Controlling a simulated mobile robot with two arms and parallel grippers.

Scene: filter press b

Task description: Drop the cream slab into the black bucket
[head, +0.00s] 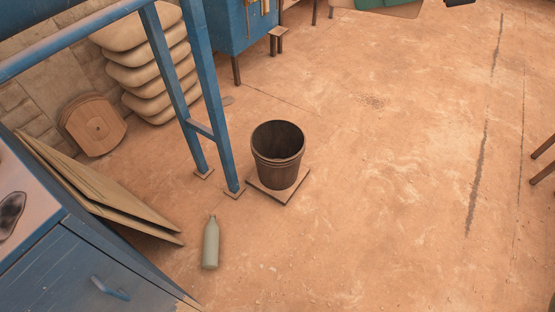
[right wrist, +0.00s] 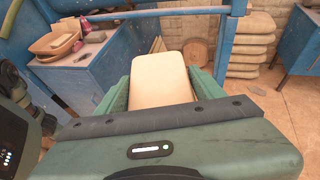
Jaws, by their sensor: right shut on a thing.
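The cream slab (right wrist: 161,78) is in the right wrist view, between the two green fingers of my right gripper (right wrist: 163,88). The gripper is shut on it, and the slab's far end sticks out beyond the fingers. Its near end is hidden behind the gripper body. The black bucket (head: 278,160) stands upright and open on a small flat board (head: 293,191) on the floor in the head view. It looks empty, though its bottom is dark. I cannot make out the bucket in the right wrist view. Neither gripper shows in the head view.
A blue steel frame (head: 232,165) stands just left of the bucket. A grey-green bottle (head: 211,243) stands in front of it. Leaning boards (head: 105,190), a blue cabinet (head: 80,270) and stacked sacks (head: 145,75) are at the left. The floor right of the bucket is clear.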

